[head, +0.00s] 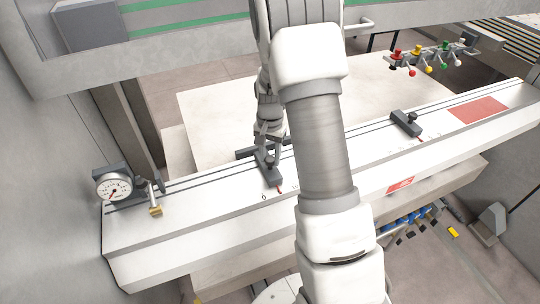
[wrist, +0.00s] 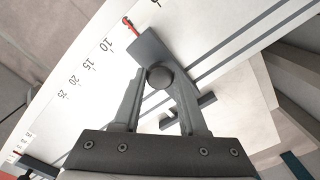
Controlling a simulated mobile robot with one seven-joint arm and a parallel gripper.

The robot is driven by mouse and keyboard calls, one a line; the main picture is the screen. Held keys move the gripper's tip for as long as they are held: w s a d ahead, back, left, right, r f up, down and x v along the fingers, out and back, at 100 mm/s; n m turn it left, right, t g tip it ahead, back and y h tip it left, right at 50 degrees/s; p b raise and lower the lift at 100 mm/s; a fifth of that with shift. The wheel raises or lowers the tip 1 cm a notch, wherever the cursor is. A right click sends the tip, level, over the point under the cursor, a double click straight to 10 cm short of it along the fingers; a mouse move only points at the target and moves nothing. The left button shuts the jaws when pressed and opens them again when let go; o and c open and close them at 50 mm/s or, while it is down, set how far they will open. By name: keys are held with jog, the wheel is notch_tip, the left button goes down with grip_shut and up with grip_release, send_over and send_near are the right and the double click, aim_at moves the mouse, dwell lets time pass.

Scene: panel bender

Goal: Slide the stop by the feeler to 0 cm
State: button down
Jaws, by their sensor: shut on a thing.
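The stop by the feeler (head: 267,168) is a dark grey block with a round knob and a red pointer, sitting on the white ruled beam (head: 215,192). My gripper (head: 266,150) is shut on its knob; in the wrist view the knob (wrist: 160,78) sits between the fingers, with the stop's block (wrist: 150,45) beyond. The red pointer (wrist: 128,22) lies beyond the 10 mark, about where 5 would be. A digit that looks like 0 (head: 264,197) shows left of the pointer. The feeler, a dial gauge (head: 115,187) with a brass tip (head: 155,211), stands at the beam's left end.
A second grey stop (head: 406,123) sits farther right on the beam, near a red patch (head: 478,110). The beam between my stop and the feeler looks clear. Coloured levers (head: 428,58) stand at the upper right. My arm hides the middle of the beam.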

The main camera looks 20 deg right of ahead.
jog(key=shift+a+b, duration=0.5)
jog(key=shift+a, duration=2.2)
jog(key=shift+c, duration=2.3)
grip_release()
jog(key=shift+a, duration=0.15)
jog(key=shift+r, duration=0.15)
notch_tip(320, 180, up, 17)
jog(key=shift+b, duration=0.4)
jog(key=shift+r, duration=0.1)
